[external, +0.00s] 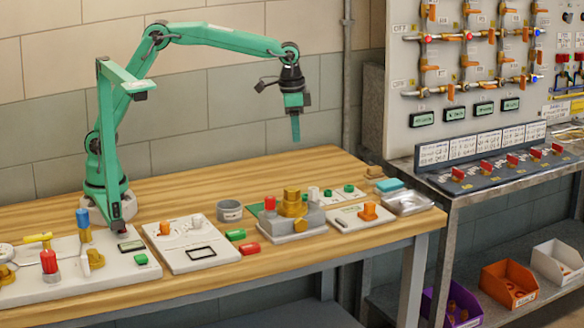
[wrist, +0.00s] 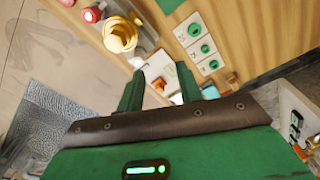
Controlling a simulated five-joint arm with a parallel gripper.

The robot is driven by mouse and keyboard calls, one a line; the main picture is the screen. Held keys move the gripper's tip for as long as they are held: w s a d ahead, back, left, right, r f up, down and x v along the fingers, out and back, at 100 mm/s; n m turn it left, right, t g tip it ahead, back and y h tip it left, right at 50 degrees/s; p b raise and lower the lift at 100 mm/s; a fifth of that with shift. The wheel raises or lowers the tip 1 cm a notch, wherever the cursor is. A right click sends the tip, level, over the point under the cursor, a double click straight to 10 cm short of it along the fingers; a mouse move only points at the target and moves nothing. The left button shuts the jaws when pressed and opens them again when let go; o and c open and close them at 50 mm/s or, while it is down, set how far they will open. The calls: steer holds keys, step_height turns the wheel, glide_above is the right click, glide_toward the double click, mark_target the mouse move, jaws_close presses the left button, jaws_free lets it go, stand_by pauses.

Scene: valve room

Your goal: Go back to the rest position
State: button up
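My gripper (external: 296,132) hangs from the green arm, pointing down, well above the right part of the wooden workbench (external: 345,165). In the external view its fingers overlap, so their gap is hidden. In the wrist view my gripper (wrist: 160,88) shows two green fingers standing apart with nothing held between them. Beyond the gap, a white plate with an orange knob (wrist: 158,84) lies on the bench below. My arm is raised and stretched out to the right from its base.
Below stand a grey block with brass fittings (external: 291,207), a plate with an orange knob (external: 367,212) and a grey cup (external: 230,210). Valve plates fill the left. A metal tray (external: 405,203) is at the right end. A wall panel (external: 470,60) rises at right.

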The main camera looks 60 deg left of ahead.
steer(key=s+a+r+n+t, duration=0.1)
steer(key=s+a+r, duration=0.35)
steer(key=a, duration=0.35)
steer(key=s+a+r+n+t, duration=0.1)
steer(key=s+a+r+n, duration=0.15)
steer(key=s+a, duration=0.45)
steer(key=s+a+f+n+t, duration=0.1)
steer(key=s+a+f, duration=0.3)
steer(key=s+a, duration=0.6)
steer(key=s+t, duration=0.1)
steer(key=s, duration=0.2)
steer(key=shift+f+n+t, duration=0.2)
steer(key=shift+n+t, duration=0.15)
steer(key=shift+t, duration=0.05)
